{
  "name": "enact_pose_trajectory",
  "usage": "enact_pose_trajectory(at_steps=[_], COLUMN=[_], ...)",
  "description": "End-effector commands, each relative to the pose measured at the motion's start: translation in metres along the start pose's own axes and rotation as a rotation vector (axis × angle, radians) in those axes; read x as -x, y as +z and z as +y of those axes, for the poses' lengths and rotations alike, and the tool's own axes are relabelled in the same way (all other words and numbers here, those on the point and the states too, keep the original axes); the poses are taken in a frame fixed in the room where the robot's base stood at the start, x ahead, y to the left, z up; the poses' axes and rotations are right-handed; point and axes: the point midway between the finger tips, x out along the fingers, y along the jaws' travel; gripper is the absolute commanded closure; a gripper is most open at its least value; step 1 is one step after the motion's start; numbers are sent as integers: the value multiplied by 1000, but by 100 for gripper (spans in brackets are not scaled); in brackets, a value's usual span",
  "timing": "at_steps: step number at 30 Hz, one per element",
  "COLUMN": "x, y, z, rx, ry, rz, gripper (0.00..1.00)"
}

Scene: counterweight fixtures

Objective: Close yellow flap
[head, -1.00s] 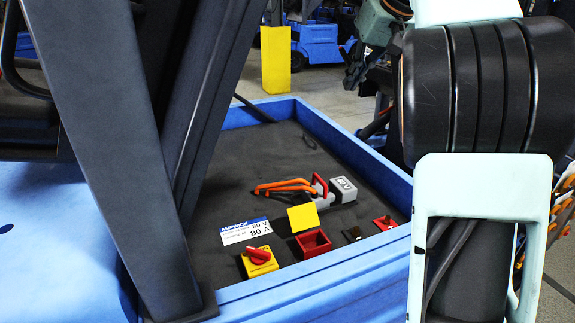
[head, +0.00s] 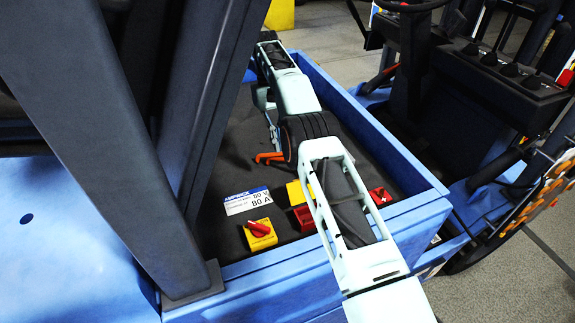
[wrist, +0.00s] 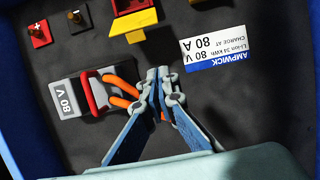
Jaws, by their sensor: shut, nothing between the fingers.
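The yellow flap (head: 294,193) stands open at the far-side edge of a small red box (head: 304,216) in the head view, partly hidden by my arm. In the wrist view the flap (wrist: 135,24) is near the top edge, with part of the red box (wrist: 132,5) above it. My gripper (wrist: 158,74) is shut and empty. In the wrist view its tips are below and slightly right of the flap, apart from it, beside the orange cables. My arm hides the gripper in the head view.
A grey 80 V connector (wrist: 68,100) with a red handle (wrist: 92,92) and orange cables (wrist: 122,88) lies left of the gripper. A label (wrist: 222,48), a red rotary switch (head: 260,231) and red (wrist: 39,34) and black (wrist: 76,19) terminals surround the box. Blue walls (head: 380,130) edge the tray.

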Motion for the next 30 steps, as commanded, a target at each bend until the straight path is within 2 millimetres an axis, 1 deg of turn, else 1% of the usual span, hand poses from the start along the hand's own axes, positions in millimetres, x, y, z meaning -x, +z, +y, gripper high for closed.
enact_pose_trajectory(at_steps=[17, 19, 26, 30], x=[-36, -38, -59, -76], y=[-1, 1, 2, 2], z=[-2, -2, -2, -2], rx=[-4, -4, -4, -4], ry=[-1, -1, -1, -1], rz=[-15, -15, -16, -16], gripper=[100, 100, 100, 100])
